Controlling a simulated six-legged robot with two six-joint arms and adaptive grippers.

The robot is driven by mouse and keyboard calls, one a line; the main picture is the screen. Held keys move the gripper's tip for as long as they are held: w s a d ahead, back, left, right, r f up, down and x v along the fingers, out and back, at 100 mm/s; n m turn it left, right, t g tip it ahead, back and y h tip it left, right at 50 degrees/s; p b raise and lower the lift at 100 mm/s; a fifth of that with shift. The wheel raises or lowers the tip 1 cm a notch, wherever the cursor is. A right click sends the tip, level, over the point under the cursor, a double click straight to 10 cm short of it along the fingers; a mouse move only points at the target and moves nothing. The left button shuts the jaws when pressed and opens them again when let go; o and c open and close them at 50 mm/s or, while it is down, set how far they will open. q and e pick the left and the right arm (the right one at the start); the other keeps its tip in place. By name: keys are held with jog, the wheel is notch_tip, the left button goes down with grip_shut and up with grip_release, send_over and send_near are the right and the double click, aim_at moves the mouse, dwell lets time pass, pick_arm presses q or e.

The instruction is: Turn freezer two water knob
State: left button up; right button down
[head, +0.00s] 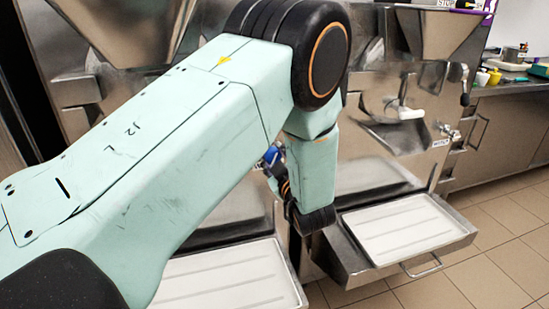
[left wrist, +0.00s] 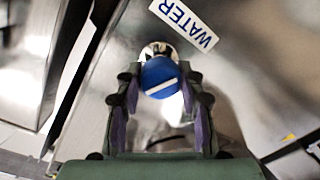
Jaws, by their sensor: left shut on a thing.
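The water knob (left wrist: 160,78) is round and blue with a white line across its face. It sits on a metal fitting, beside a white label reading WATER (left wrist: 184,22) in the left wrist view. My left gripper (left wrist: 162,92) has one finger on each side of the knob and is shut on it. In the head view my pale green left arm covers most of this gripper. A small blue patch (head: 271,154) shows there beside my wrist, but I cannot tell which part it is. My right gripper is in neither view.
Steel freezers stand side by side. White trays lie in front at the lower middle (head: 222,277) and on the right (head: 400,230). A spout with a white handle (head: 404,112) is on the right freezer. A counter with small items (head: 510,80) is farther right. Tiled floor is clear at lower right.

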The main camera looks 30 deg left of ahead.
aim_at(275, 151)
pick_arm(q)
jog(key=shift+n, duration=0.4)
jog(key=o, duration=1.2)
jog(key=shift+w, duration=0.1)
jog(key=shift+c, duration=0.2)
jog(key=shift+r, duration=0.1)
notch_tip(275, 151, up, 9)
jog(key=shift+d, duration=0.1)
jog(key=shift+r, duration=0.4)
